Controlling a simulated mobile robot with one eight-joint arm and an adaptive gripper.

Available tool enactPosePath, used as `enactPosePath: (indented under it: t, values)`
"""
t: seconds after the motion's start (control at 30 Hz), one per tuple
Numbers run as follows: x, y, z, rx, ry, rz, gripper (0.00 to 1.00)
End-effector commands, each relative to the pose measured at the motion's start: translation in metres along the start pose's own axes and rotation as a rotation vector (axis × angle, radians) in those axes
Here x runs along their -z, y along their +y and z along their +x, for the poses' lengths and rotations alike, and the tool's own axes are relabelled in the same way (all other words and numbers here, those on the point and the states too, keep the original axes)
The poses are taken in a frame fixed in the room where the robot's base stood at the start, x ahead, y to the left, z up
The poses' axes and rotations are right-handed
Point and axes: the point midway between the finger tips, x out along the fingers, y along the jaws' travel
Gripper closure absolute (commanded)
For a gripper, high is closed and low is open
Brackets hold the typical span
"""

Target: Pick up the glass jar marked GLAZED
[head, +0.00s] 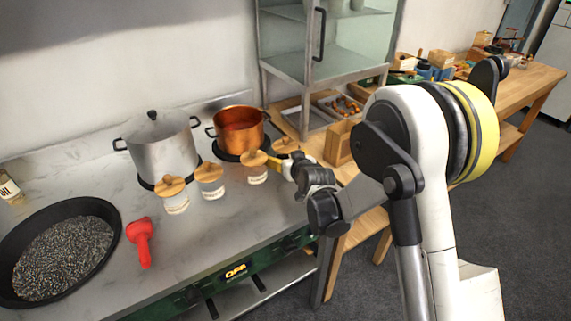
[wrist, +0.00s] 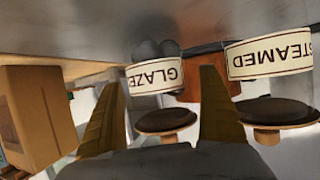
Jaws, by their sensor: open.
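More lidded jars (head: 210,182) stand along the counter to the left. Behind them are a steel pot (head: 160,150) and a copper pot (head: 238,130). A red tool (head: 141,240) and a black pan (head: 22,293) lie at left. A wooden box (head: 338,142) stands right of my gripper.

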Motion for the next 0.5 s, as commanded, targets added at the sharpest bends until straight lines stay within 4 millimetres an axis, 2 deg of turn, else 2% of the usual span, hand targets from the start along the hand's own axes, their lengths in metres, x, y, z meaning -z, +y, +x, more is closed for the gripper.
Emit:
enactPosePath:
  t: [0.1,0.17,0.3,0.33,0.5]
  values:
    - [0.0005,0.0001,-0.0006,0.0,0.0,0.0,0.11]
    - [0.0005,0.0001,-0.0006,0.0,0.0,0.0,0.29]
    - [0.0004,0.0002,-0.0007,0.0,0.0,0.0,0.71]
    - [0.0004,0.0002,-0.0007,0.0,0.0,0.0,0.78]
    - [0.0008,0.0003,-0.0008,-0.001,0.001,0.0,0.79]
